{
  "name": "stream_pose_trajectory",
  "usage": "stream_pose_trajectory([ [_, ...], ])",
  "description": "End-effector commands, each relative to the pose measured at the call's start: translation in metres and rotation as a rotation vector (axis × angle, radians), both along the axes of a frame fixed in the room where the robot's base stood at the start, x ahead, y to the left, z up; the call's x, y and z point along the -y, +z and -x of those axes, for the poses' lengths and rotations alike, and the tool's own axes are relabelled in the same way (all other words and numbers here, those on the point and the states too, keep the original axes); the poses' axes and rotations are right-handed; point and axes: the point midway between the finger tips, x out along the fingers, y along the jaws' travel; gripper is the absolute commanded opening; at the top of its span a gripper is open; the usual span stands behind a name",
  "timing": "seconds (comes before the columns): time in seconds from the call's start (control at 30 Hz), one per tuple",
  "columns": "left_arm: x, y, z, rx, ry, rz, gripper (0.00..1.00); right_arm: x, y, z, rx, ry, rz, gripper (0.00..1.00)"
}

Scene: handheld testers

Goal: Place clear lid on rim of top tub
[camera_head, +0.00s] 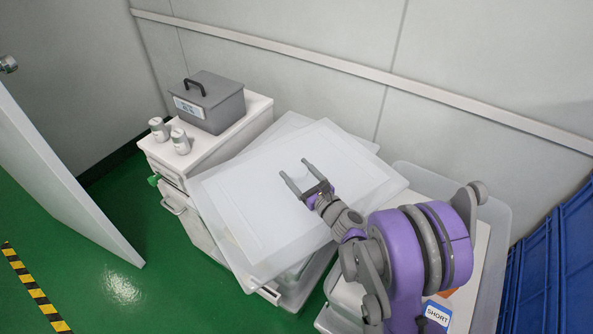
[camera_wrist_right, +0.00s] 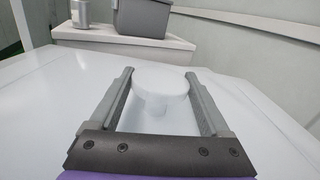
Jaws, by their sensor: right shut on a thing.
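The clear lid (camera_head: 250,200) is a large, frosted, see-through sheet in the middle of the head view. It lies turned at an angle over a clear tub (camera_head: 318,272), whose corners show from under it. Whether the lid touches the tub's rim cannot be told. My right gripper (camera_head: 304,175) is over the middle of the lid. In the right wrist view its two fingers (camera_wrist_right: 160,95) are on either side of the lid's round white knob (camera_wrist_right: 160,82), and it is shut on the knob. My left gripper is not in view.
A white cabinet (camera_head: 212,160) behind left bears a grey handled box (camera_head: 212,105) and two small canisters (camera_head: 168,135). Another clear tub (camera_head: 500,215) stands at right, partly hidden by my arm. Blue crates (camera_head: 560,260) are far right. Green floor (camera_head: 125,235) is open at left.

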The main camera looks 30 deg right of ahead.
Motion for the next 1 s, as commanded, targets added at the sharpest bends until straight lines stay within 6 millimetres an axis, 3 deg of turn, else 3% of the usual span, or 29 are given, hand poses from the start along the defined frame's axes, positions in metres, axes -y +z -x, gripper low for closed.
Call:
stream_pose_trajectory([
  [0.03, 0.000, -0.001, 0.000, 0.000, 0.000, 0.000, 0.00, 0.000, -0.001, 0.000, 0.000, 0.000, 0.000, 0.86],
  [0.1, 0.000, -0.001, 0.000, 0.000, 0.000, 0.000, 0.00, 0.000, -0.001, 0.000, 0.000, 0.000, 0.000, 0.99],
  [0.13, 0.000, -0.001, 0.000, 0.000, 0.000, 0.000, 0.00, 0.000, -0.001, 0.000, 0.000, 0.000, 0.000, 1.00],
  [0.43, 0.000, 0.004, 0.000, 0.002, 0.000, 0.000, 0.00, 0.000, 0.004, 0.001, 0.000, 0.000, 0.001, 1.00],
  [1.0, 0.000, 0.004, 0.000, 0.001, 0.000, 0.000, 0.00, 0.010, 0.000, 0.106, 0.000, -0.002, 0.000, 1.00],
])
